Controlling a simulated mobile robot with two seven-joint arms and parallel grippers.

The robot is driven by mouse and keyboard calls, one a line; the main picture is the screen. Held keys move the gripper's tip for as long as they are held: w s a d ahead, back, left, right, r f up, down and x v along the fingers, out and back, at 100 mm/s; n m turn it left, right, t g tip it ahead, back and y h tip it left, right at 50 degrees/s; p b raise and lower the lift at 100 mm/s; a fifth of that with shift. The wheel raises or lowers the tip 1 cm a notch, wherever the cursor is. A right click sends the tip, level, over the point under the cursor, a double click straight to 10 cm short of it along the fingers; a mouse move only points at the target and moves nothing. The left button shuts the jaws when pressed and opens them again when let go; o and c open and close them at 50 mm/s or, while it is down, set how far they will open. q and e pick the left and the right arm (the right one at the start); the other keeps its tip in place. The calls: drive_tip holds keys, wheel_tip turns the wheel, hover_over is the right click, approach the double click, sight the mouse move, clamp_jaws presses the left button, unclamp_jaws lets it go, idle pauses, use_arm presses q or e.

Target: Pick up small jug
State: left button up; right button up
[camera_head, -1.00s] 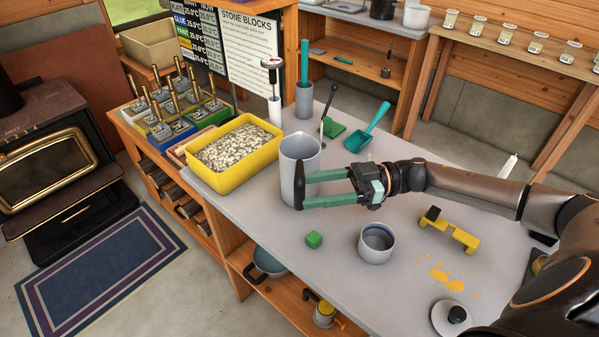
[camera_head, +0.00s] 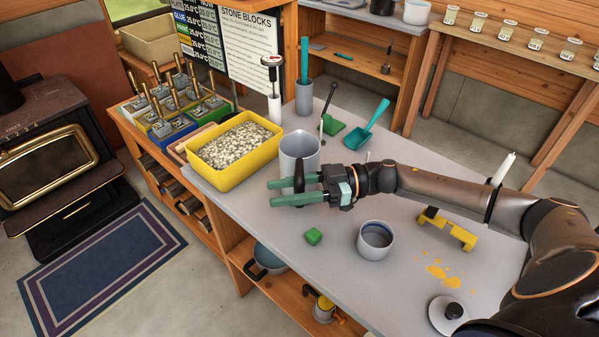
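The small jug, a tall grey cylinder (camera_head: 300,146) with a black handle, stands upright on the grey worktop. Its handle faces the near side. My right gripper (camera_head: 270,193) reaches in from the right, with its two green fingers on either side of the handle. The gap between the fingers is narrow, about the handle's width, and they appear closed on it. The fingers hide the lower part of the jug, and its base is hard to see. My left gripper is not in view.
A yellow tray of pebbles (camera_head: 273,153) stands close left of the jug. A teal scoop (camera_head: 357,139) and a grey holder (camera_head: 304,105) are behind.

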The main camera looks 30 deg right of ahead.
clamp_jaws()
idle(1.0)
